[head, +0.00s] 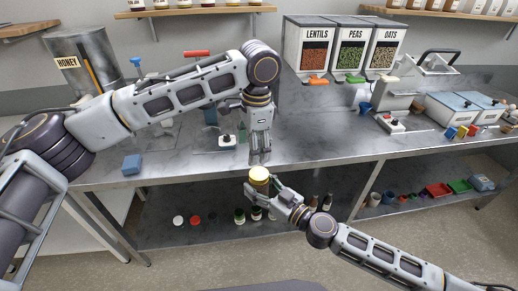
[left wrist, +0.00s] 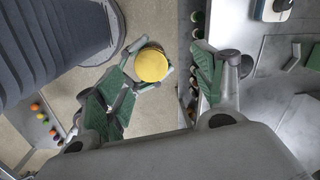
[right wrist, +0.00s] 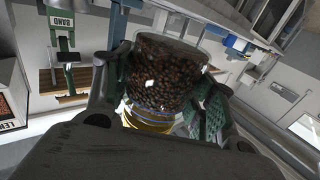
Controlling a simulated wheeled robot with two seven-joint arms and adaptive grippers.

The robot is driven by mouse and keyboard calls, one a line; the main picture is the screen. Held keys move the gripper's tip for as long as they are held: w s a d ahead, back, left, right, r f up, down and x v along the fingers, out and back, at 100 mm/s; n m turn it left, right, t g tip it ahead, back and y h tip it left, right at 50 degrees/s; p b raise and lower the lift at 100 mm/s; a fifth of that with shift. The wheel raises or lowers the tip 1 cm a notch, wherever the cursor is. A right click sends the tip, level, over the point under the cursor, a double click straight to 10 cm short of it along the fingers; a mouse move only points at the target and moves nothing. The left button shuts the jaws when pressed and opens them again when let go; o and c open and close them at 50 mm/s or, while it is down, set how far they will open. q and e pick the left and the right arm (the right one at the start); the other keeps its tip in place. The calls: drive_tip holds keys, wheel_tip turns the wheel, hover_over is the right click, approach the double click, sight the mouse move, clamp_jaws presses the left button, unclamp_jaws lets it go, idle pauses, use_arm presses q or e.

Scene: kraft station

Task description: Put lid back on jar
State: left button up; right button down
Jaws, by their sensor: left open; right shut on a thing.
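A jar (right wrist: 170,75) of dark brown pieces is held by my right gripper (right wrist: 165,88). A yellow lid (head: 259,173) shows at its upper end in the head view, in front of the counter edge. The lid is a round yellow disc in the left wrist view (left wrist: 151,65), and a yellow band (right wrist: 150,122) shows at the jar's near end in the right wrist view. I cannot tell how tightly the lid sits. My left gripper (head: 260,158) points down just above the lid, open and empty, apart from it in the head view.
A lower shelf (head: 160,227) below holds several bottles and loose lids. Open floor lies in front.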

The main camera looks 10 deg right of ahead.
sight(259, 173)
use_arm(q)
drive_tip(key=n, duration=0.2)
drive_tip(key=s+d+n, duration=0.1)
drive_tip(key=shift+d+f+n+g+h, duration=0.15)
drive_tip(key=shift+n+g+h, duration=0.15)
drive_tip(key=shift+n, duration=0.1)
drive_tip(key=shift+d+n, duration=0.15)
drive_tip(key=shift+n, duration=1.15)
drive_tip(key=shift+f, duration=0.2)
drive_tip(key=shift+f, duration=3.85)
